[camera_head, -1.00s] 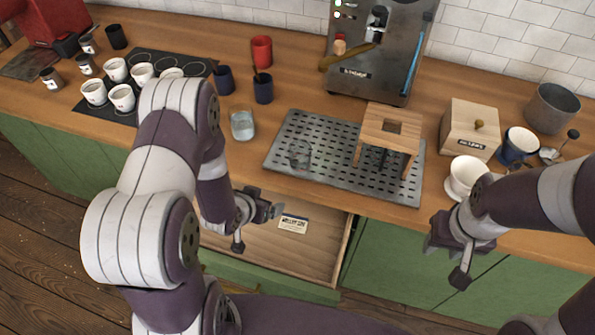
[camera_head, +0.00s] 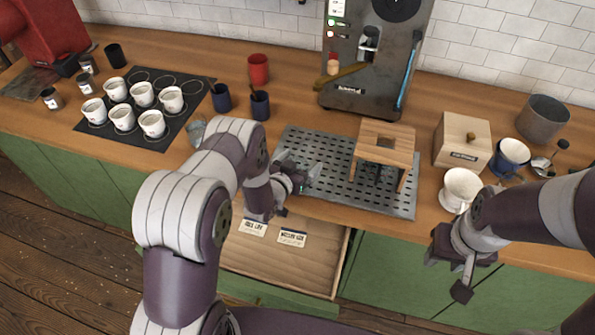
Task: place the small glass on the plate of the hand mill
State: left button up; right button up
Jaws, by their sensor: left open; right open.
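My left gripper (camera_head: 308,176) is open over the left part of the perforated metal tray (camera_head: 340,197). The small clear glass on that tray is largely hidden by this gripper, and I cannot tell whether the fingers are around it or beside it. A wooden stand with a square hole in its top (camera_head: 386,143) stands on the tray's right part, with a dark thing beneath it. I cannot tell for sure which item is the hand mill; a wooden box with a knob (camera_head: 463,141) stands right of the tray. My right gripper (camera_head: 462,277) is open and empty, in front of the counter.
An open drawer (camera_head: 300,262) juts out below the tray. A grey vessel (camera_head: 197,132) stands beside my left arm. White cups (camera_head: 123,117) on a dark mat, blue cups (camera_head: 260,105) and a red cup (camera_head: 258,68) are left; a white cup (camera_head: 461,187) is near my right arm.

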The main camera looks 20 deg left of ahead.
pick_arm(q)
jog(key=shift+w, duration=0.15)
jog(key=c, duration=1.2)
